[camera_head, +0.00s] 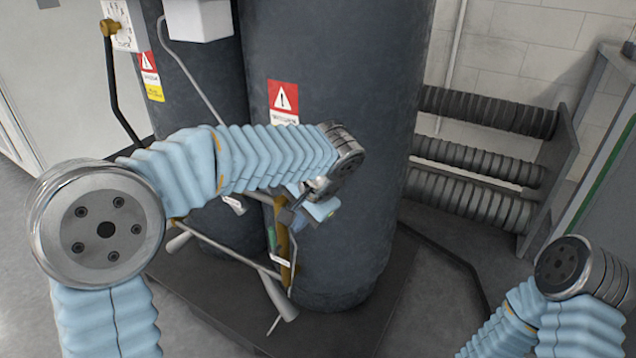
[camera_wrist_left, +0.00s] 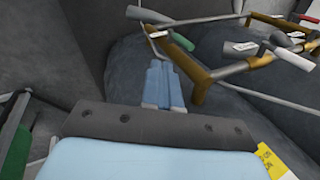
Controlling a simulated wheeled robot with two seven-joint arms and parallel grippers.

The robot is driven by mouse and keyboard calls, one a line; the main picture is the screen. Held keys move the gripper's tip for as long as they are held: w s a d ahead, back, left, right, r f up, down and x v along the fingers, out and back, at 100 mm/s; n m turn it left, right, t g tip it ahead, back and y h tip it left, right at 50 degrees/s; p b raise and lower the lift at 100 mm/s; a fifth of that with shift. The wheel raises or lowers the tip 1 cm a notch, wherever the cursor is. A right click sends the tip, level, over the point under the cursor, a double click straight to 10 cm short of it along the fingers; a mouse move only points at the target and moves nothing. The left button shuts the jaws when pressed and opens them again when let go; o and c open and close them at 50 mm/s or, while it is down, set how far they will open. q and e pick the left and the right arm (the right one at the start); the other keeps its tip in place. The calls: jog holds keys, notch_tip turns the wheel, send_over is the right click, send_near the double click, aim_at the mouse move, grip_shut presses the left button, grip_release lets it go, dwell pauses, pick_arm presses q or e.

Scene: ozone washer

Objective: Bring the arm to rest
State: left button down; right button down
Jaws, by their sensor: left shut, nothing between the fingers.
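My left arm, in a light blue quilted sleeve, reaches across in front of two large dark grey tanks in the head view. Its left gripper (camera_head: 291,213) points down and left from the wrist, near brass pipework (camera_head: 282,235) on the front of the tanks. In the left wrist view the two blue fingers of the left gripper (camera_wrist_left: 163,84) are together and empty. Brass pipes (camera_wrist_left: 205,80) with tagged valve handles lie just beyond and right of the fingers; I cannot tell whether they touch. My right arm shows at the lower right of the head view, but its gripper is out of frame.
The large tank (camera_head: 335,90) stands close behind the left gripper, with a smaller tank (camera_head: 200,90) to its left. A rack of dark ribbed rollers (camera_head: 480,150) stands at the right by the wall. A dark base plate (camera_head: 370,285) lies under the tanks.

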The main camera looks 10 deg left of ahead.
pick_arm(q)
jog(key=s+d+f+g+h, duration=0.1)
jog(key=s+d+f+h, duration=0.1)
jog(key=f, duration=0.8)
jog(key=s+d+f+g+h, duration=0.1)
jog(key=s+f+g+h, duration=0.1)
jog(key=f, duration=0.9)
jog(key=s+a+f+n+t+h, duration=0.1)
jog(key=s+f+n+h, duration=0.3)
jog(key=s+f+n, duration=0.4)
jog(key=s+f, duration=0.7)
jog(key=f, duration=0.3)
jog(key=shift+s, duration=0.25)
jog(key=shift+f, duration=0.1)
